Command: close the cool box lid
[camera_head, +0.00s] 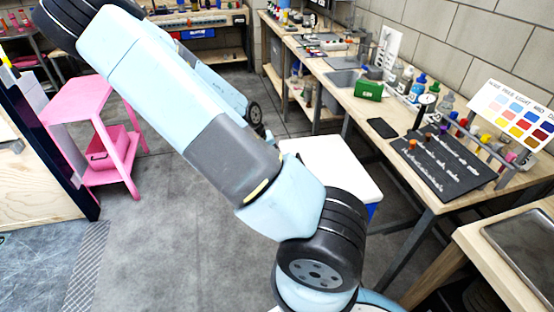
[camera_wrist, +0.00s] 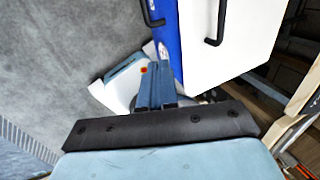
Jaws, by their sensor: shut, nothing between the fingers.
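The cool box has a white lid (camera_head: 335,165), partly hidden behind my arm in the head view. A small part of its blue body (camera_head: 372,210) shows below the lid's near right corner. In the wrist view the white lid (camera_wrist: 245,35) fills the upper right, with a black handle near its left side. The blue body (camera_wrist: 166,35) runs beside it, with another black handle. I cannot tell whether a gap stands between lid and body. My gripper (camera_wrist: 157,72) is shut and empty, close to the blue side in the picture; contact is unclear. The arm hides it in the head view.
A long workbench (camera_head: 405,150) with bottles, a black mat (camera_head: 440,165) and a green box (camera_head: 368,90) stands right of the cool box. A pink step stand (camera_head: 80,105) is at the left. The grey floor (camera_head: 190,240) between is clear.

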